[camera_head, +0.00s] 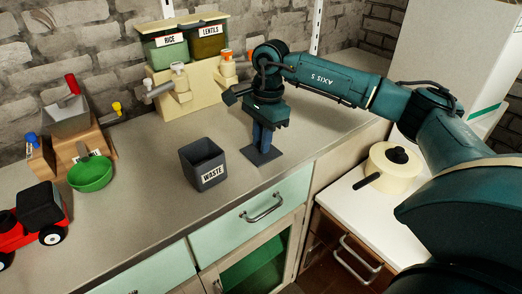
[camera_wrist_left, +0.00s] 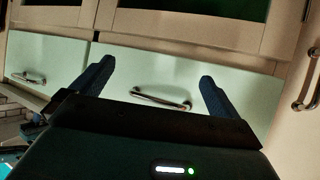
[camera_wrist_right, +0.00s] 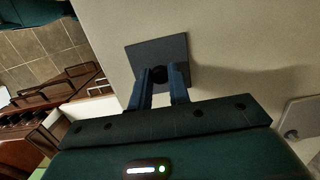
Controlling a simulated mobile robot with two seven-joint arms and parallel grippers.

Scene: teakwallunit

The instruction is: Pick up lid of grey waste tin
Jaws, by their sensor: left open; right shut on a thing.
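The grey waste tin (camera_head: 203,165), labelled WASTE, stands upright on the countertop with its top open. Its flat, square grey lid (camera_head: 270,156) is to the right of the tin, at or just above the countertop. My right gripper (camera_head: 262,146) points down over the lid and is shut on its dark knob. The right wrist view shows the lid (camera_wrist_right: 150,54) between and beyond the fingertips (camera_wrist_right: 160,78). My left gripper (camera_wrist_left: 155,85) is open and empty, facing a pale green drawer front. It is not seen in the head view.
A beige dispenser (camera_head: 185,90) with rice and lentils boxes stands at the back. A green bowl (camera_head: 91,174) and a red toy truck (camera_head: 35,222) are at the left. A cream pot (camera_head: 393,168) stands on the lower white surface at the right. Counter in front of the tin is clear.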

